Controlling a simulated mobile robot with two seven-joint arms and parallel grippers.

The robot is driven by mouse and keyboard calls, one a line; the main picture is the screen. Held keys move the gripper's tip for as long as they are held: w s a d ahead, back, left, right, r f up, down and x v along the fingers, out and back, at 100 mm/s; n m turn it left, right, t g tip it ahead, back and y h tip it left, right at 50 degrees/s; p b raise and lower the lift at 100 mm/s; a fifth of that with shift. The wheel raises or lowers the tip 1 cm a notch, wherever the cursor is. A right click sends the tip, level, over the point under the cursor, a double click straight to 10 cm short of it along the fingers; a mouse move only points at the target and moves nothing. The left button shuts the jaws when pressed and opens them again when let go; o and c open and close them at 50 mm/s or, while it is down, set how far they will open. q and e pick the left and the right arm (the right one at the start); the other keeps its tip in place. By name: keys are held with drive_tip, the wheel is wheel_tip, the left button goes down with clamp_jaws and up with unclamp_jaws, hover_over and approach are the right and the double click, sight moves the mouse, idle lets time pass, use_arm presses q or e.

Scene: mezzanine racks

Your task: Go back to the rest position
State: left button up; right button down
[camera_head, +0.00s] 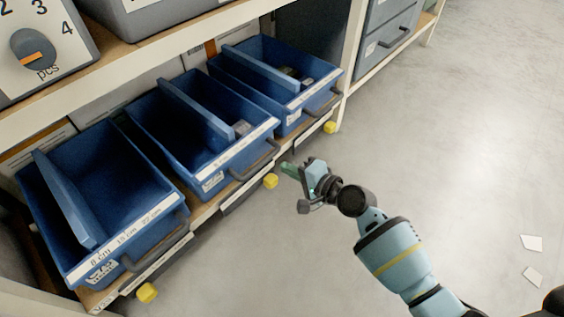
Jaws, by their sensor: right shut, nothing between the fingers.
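My right gripper (291,172) is at the end of the light blue arm coming in from the lower right. It is shut and holds nothing. Its fingers point left, toward the lower shelf's front edge, in front of the middle blue bin (198,130). I cannot tell whether it touches the shelf edge. The left gripper is not in the picture.
A left blue bin (151,224) and a right blue bin (319,95) share the lower shelf. Small items lie in the middle and right bins. Yellow blocks (147,292) sit along the shelf front. The grey floor on the right is open, with two white scraps (531,243).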

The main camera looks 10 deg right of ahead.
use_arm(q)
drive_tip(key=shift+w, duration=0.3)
use_arm(e)
drive_tip(key=shift+s+d, duration=0.1)
